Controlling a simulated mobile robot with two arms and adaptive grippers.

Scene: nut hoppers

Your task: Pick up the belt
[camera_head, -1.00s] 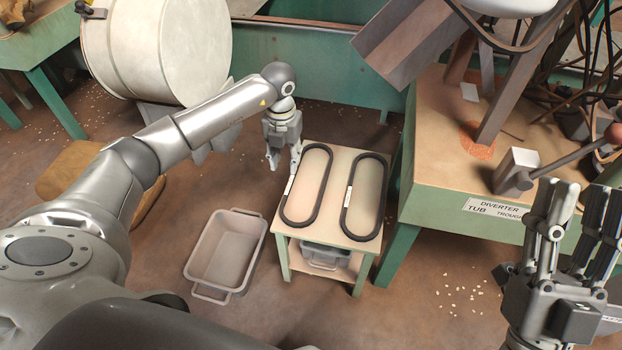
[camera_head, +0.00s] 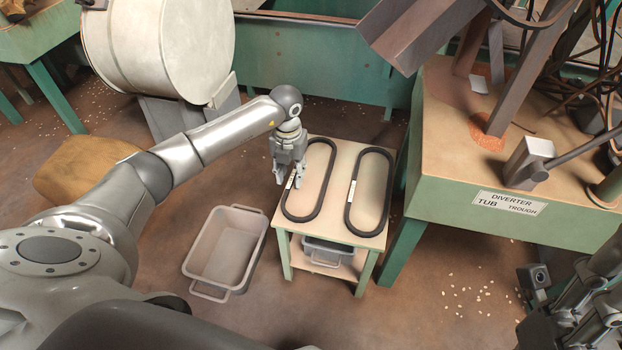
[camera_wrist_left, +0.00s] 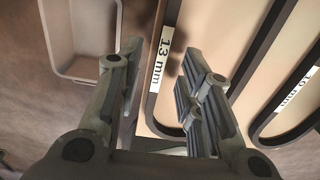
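Two black oval belts lie flat on a small table (camera_head: 341,206). The left belt (camera_head: 322,203) has a white label, which reads 13 mm in the left wrist view (camera_wrist_left: 160,59). The right belt (camera_head: 388,193) also has a white label; in the left wrist view this belt (camera_wrist_left: 277,89) shows at the right. My left gripper (camera_head: 288,184) is above the left long side of the left belt. Its fingers (camera_wrist_left: 160,75) are open and apart, with that belt's labelled side showing between them. My right gripper (camera_head: 585,318) is at the lower right, partly cut off; its finger opening is unclear.
A grey tub (camera_head: 226,249) stands on the floor left of the table, and a grey bin (camera_head: 325,251) sits on its lower shelf. A green bench (camera_head: 480,205) labelled DIVERTER stands close on the right. A large drum (camera_head: 160,50) is behind my left arm.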

